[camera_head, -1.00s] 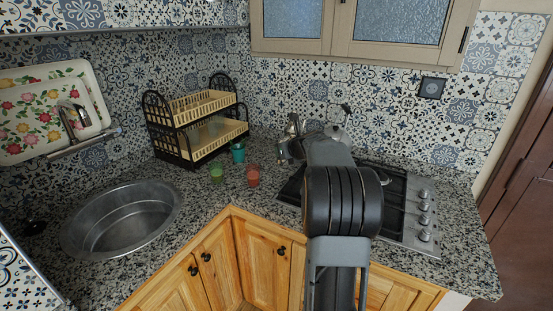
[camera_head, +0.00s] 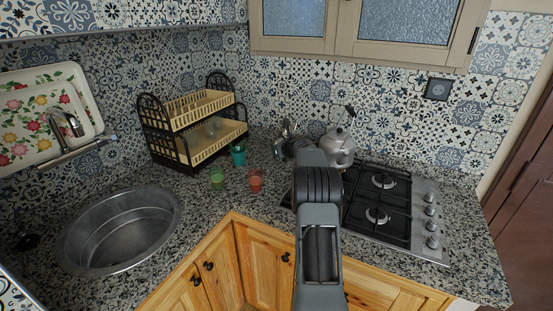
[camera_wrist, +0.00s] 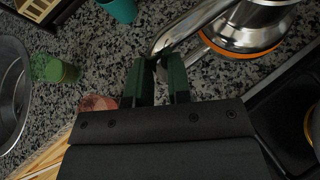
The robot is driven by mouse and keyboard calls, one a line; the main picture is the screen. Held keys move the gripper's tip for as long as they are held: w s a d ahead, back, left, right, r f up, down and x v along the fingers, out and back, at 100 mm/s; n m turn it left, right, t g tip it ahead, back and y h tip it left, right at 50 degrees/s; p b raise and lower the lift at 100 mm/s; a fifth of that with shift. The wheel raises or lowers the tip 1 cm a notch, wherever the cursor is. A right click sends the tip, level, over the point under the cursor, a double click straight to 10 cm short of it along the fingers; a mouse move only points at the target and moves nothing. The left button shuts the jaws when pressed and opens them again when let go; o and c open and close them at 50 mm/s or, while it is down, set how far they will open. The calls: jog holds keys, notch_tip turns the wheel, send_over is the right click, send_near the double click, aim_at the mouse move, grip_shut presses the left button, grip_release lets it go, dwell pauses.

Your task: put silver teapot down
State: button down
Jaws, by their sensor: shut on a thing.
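The silver teapot (camera_head: 341,152) stands upright at the back left of the hob in the head view, with a dark-tipped handle above it. In the wrist view its shiny body (camera_wrist: 250,22) is at the top right, with an orange ring around its base. My gripper (camera_wrist: 161,68) is shut on a slim curved metal part of the teapot, its green fingers on either side. In the head view my arm hides the gripper and part of the teapot's left side. I cannot tell whether the base touches the surface.
The hob (camera_head: 378,200) is at the right. Teal (camera_head: 238,156), green (camera_head: 217,179) and red (camera_head: 255,181) cups stand left of my arm. Another shiny metal item (camera_head: 287,143) is behind them. The dish rack (camera_head: 196,143) and sink (camera_head: 120,228) are further left.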

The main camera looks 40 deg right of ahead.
aim_at(277, 160)
jog(key=shift+w+d+f, duration=0.3)
jog(key=shift+w+f, duration=0.2)
jog(key=shift+f, duration=0.1)
jog(key=shift+w+d+f, duration=0.3)
jog(key=shift+w+f, duration=0.15)
jog(key=shift+f, duration=1.75)
jog(key=shift+f, duration=0.15)
jog(key=c, duration=1.1)
grip_release()
jog(key=shift+f, duration=0.1)
jog(key=shift+o, duration=0.2)
jog(key=shift+s, duration=0.1)
jog(key=b+v, duration=0.2)
jog(key=v, duration=0.8)
jog(key=shift+b, duration=0.35)
